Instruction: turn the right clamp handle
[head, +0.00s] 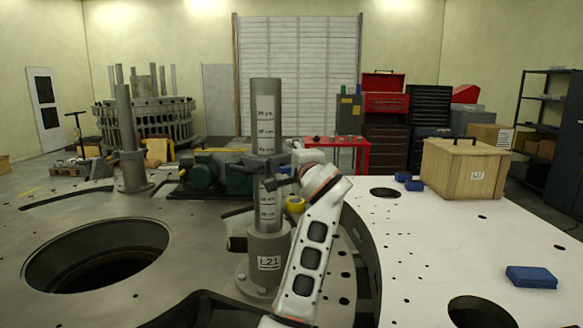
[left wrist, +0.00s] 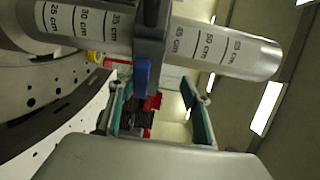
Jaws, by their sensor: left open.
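A grey post (head: 267,120) with white centimetre scale labels stands on a base marked L21. A dark clamp (head: 258,168) sits around the post about halfway up. My left arm reaches up in front of it, and its wrist covers part of the clamp. In the left wrist view the clamp (left wrist: 151,25) crosses the post (left wrist: 215,45), which appears sideways. A blue clamp handle (left wrist: 142,75) points down toward my left gripper (left wrist: 156,92). Its green-lined fingers are open, with the handle nearer the left finger and no contact visible. My right gripper is out of view.
A large round hole (head: 98,255) is in the plate at left, with another post (head: 128,140) behind it. A wooden box (head: 465,170) and blue blocks (head: 531,277) lie on the light plate at right. Much of that plate is clear.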

